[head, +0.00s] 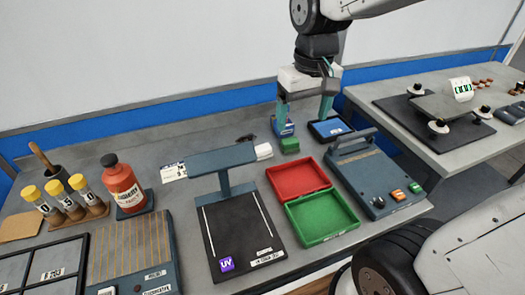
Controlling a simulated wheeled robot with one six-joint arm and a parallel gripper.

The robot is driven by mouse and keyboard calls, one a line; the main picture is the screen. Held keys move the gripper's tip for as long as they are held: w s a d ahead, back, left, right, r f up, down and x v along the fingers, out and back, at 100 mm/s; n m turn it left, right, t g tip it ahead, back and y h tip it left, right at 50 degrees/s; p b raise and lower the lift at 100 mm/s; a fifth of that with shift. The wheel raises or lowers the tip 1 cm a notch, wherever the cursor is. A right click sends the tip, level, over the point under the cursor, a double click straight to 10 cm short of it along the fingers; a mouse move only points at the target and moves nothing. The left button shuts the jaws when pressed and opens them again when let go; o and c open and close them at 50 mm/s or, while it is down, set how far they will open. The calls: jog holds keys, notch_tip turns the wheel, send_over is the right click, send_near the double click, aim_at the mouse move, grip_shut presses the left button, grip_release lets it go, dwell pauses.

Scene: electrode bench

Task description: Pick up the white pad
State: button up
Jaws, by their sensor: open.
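A small white block (263,151), the likeliest white pad, lies on the bench beside the right end of the UV lamp stand's top. My gripper (304,118) points down at the back of the bench, up and to the right of the white block, with its two teal fingers spread apart. Nothing shows between the fingers. The left finger overlaps a small blue item (283,129) in the picture; I cannot tell whether they touch. A green block (290,146) lies just in front of that item.
The UV lamp stand (222,163), a red tray (298,178), a green tray (322,216) and a blue device (372,180) stand nearer. A red bottle (122,184) stands left. Bare bench shows behind the lamp.

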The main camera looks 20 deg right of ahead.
jog(key=w+f, duration=0.5)
jog(key=w, duration=0.2)
send_over(262, 148)
jog(key=shift+n+g, duration=0.3)
jog(key=shift+g, duration=0.1)
notch_tip(262, 148, down, 12)
jog(key=shift+d+r, duration=0.15)
jog(key=shift+r, duration=0.05)
notch_tip(262, 148, down, 8)
jog(key=shift+c, duration=0.3)
jog(key=c, duration=1)
